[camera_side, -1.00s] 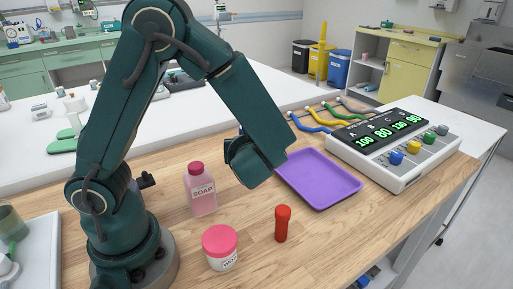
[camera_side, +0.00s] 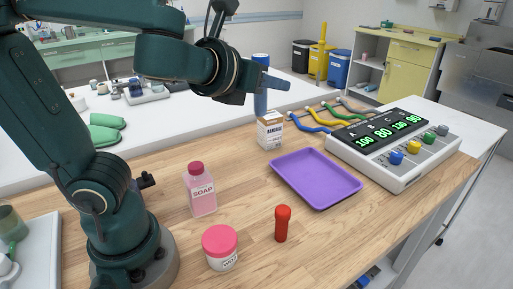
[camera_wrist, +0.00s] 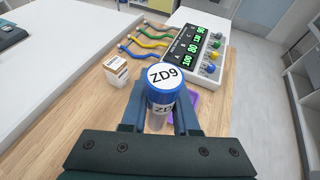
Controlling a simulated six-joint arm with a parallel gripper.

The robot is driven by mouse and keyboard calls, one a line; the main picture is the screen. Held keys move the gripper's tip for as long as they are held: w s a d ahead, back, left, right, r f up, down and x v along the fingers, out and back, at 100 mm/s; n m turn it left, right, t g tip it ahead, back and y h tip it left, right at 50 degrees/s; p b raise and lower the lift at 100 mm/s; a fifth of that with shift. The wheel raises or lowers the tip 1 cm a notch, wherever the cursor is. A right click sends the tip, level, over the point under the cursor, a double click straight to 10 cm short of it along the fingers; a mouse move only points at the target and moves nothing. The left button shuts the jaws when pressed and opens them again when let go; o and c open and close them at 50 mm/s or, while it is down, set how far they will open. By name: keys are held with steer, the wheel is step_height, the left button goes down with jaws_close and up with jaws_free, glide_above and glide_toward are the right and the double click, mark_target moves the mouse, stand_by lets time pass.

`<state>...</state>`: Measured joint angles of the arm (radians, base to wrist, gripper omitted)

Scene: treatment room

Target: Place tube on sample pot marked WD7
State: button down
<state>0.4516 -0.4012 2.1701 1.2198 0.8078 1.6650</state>
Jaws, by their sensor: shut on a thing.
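My gripper (camera_side: 268,84) is raised above the back of the wooden table. It is shut on a blue-capped container (camera_side: 261,62); in the wrist view, this container (camera_wrist: 163,79) has a white top marked ZD9 and stands between the two fingers (camera_wrist: 160,108). A sample pot (camera_side: 220,248) with a pink-red lid stands at the table front, its label partly turned away and seeming to read WD7. A red tube (camera_side: 282,224) stands upright on the table to the right of that pot, apart from it. Nothing is on the pot's lid.
A pink soap bottle (camera_side: 201,190) stands behind the pot. A small white and brown box (camera_side: 270,132) stands below my gripper. A purple tray (camera_side: 314,178) lies empty to the right. A monitor unit (camera_side: 395,150) with coloured cables is beyond it. Bare wood surrounds the red tube.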

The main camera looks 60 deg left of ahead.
mark_target(260, 115)
steer(key=a+f, duration=0.3)
steer(key=a, duration=0.2)
steer(key=d+m+h, duration=0.1)
steer(key=d, duration=0.1)
steer(key=d+f+m+h, duration=0.1)
steer(key=d+m+h, duration=0.1)
steer(key=s+d+f+m+h, duration=0.1)
steer(key=d+h, duration=0.1)
steer(key=d, duration=0.1)
steer(key=shift+f+m+t, duration=0.15)
steer(key=shift+m+t, duration=0.15)
steer(key=s+d+r, duration=0.2)
steer(key=d+r, duration=0.1)
steer(key=d, duration=0.3)
steer(key=s+a+f+n+g+y, duration=0.1)
steer(key=a+f+n+g+y, duration=0.6)
steer(key=a+f+n+y, duration=0.7)
steer(key=shift+m+h, duration=0.6)
steer(key=shift+h, duration=0.2)
steer(key=shift+s+a+f, duration=0.1)
steer(key=shift+a+f, duration=0.1)
steer(key=shift+f, duration=1.65)
steer(key=shift+s+a+f, duration=0.1)
steer(key=shift+a+f, duration=0.1)
steer(key=shift+f, duration=1.6)
